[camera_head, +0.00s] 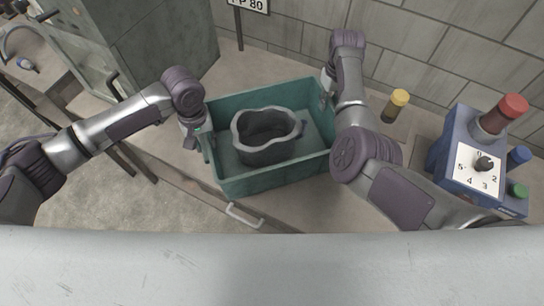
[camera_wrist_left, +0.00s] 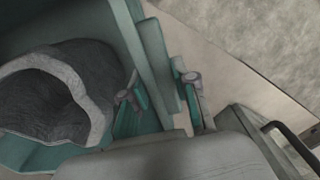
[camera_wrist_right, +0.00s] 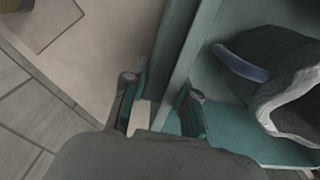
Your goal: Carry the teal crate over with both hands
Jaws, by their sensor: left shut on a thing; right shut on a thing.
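The teal crate (camera_head: 262,183) sits at the middle of the head view, on or just above the worktop; I cannot tell which. A dark grey, open vessel (camera_head: 268,152) with a wavy rim stands inside it. My left gripper (camera_head: 200,138) is shut on the crate's left wall, one finger inside and one outside, as the left wrist view (camera_wrist_left: 160,95) shows. My right gripper (camera_head: 328,90) is at the far right wall, partly hidden by its arm. The right wrist view (camera_wrist_right: 160,98) shows its fingers on both sides of that crate wall (camera_wrist_right: 190,50).
A blue device with a numbered dial (camera_head: 480,165) stands at the right. A grey cabinet (camera_head: 165,40) stands at the back left. A drawer handle (camera_head: 243,215) is below the worktop's front edge.

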